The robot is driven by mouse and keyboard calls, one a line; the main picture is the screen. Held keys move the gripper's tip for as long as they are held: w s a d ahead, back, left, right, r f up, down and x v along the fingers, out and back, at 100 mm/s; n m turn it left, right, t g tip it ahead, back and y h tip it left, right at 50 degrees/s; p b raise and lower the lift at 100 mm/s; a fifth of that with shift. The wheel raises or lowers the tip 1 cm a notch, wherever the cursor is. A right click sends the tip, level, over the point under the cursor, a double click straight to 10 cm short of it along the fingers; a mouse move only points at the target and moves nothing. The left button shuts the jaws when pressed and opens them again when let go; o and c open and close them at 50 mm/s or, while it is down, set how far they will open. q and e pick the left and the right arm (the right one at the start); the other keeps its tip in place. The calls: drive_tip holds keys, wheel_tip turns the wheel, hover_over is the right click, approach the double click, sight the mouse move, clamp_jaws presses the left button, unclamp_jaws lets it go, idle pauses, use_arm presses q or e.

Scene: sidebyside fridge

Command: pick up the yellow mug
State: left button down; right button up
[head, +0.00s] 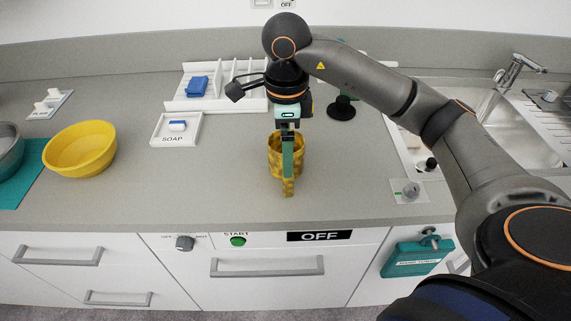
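The yellow mug (274,157) stands on the grey counter in the middle of the head view. It has a mottled yellow-brown surface, and its open rim faces up. My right gripper (288,178) reaches down from above, with a teal finger in front of the mug's near side. A yellow-brown piece shows at the lower end of this finger; I cannot tell whether it is the mug's handle or the fingertip. The finger hides part of the mug. The other finger is not clearly seen, so the grip cannot be made out. My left gripper is not in view.
A yellow bowl (80,149) is at the left, beside a teal mat (22,178). A soap tray (176,129) and a white rack (226,84) holding a blue item are behind left. A sink (518,118) is at right. The counter left of the mug is clear.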

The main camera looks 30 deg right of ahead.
wheel_tip(320, 180, down, 4)
drive_tip(key=shift+f, duration=0.1)
drive_tip(key=shift+d+f+p, duration=0.2)
drive_tip(key=shift+f+p, duration=0.05)
drive_tip(key=shift+f, duration=1.1)
drive_tip(key=shift+d+f+p, duration=0.15)
drive_tip(key=shift+f+p, duration=0.1)
drive_tip(key=shift+f, duration=1.05)
drive_tip(key=shift+s, duration=0.1)
clamp_jaws()
